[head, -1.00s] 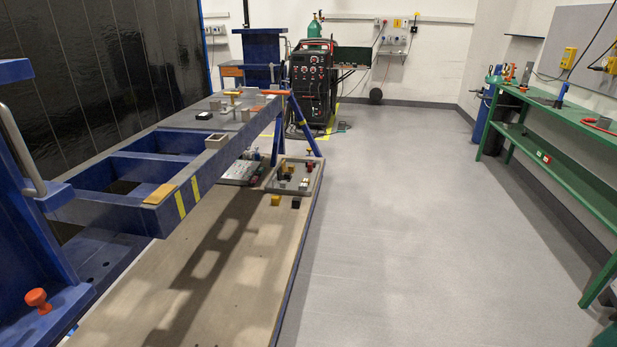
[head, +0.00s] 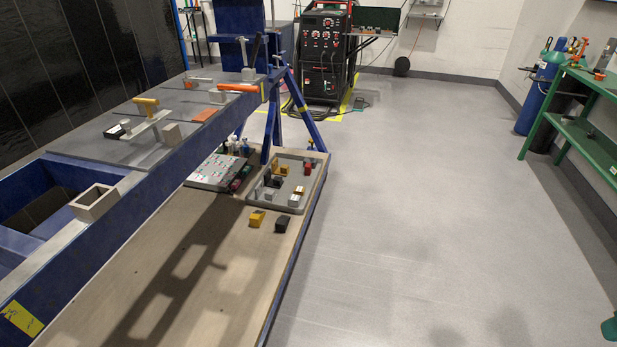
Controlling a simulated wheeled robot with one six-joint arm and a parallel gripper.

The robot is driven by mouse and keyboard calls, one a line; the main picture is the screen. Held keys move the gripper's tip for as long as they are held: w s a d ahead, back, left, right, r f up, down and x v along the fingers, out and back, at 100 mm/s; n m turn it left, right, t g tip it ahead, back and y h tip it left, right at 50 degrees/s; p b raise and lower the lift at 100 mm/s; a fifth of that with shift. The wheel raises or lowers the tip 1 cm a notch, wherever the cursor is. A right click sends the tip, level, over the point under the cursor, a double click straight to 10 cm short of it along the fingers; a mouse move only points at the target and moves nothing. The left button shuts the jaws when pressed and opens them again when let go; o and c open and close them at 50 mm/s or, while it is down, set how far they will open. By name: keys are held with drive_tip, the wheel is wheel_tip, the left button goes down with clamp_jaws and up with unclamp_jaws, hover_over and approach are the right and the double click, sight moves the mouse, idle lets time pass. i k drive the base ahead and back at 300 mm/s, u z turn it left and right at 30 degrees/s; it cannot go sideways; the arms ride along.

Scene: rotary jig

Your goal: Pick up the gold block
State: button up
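A gold block (head: 257,218) sits on the wooden board (head: 190,290) below the blue frame, just in front of the grey tray. A dark block (head: 282,224) stands beside it on the right, with a small gap. Another gold-coloured block (head: 282,169) lies in the grey tray (head: 258,202) among several small blocks. My gripper is not in view.
The blue jig frame (head: 110,205) runs along the left above the board, carrying clamps and a hollow square piece (head: 95,202). A white panel (head: 213,172) with small parts lies left of the tray. Open grey floor (head: 430,220) spreads to the right, with a green bench (head: 585,120) beyond.

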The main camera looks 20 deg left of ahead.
sight(298, 190)
drive_tip(key=i, duration=1.05)
drive_tip(key=u, duration=1.15)
drive_tip(key=k, duration=0.6)
drive_tip(key=z, duration=0.8)
drive_tip(key=i, duration=0.9)
drive_tip(key=z, duration=0.6)
drive_tip(key=i, duration=0.9)
drive_tip(key=u, duration=0.65)
drive_tip(key=i, duration=0.7)
drive_tip(key=u, duration=1.2)
drive_tip(key=i, duration=0.35)
drive_tip(key=u, duration=0.35)
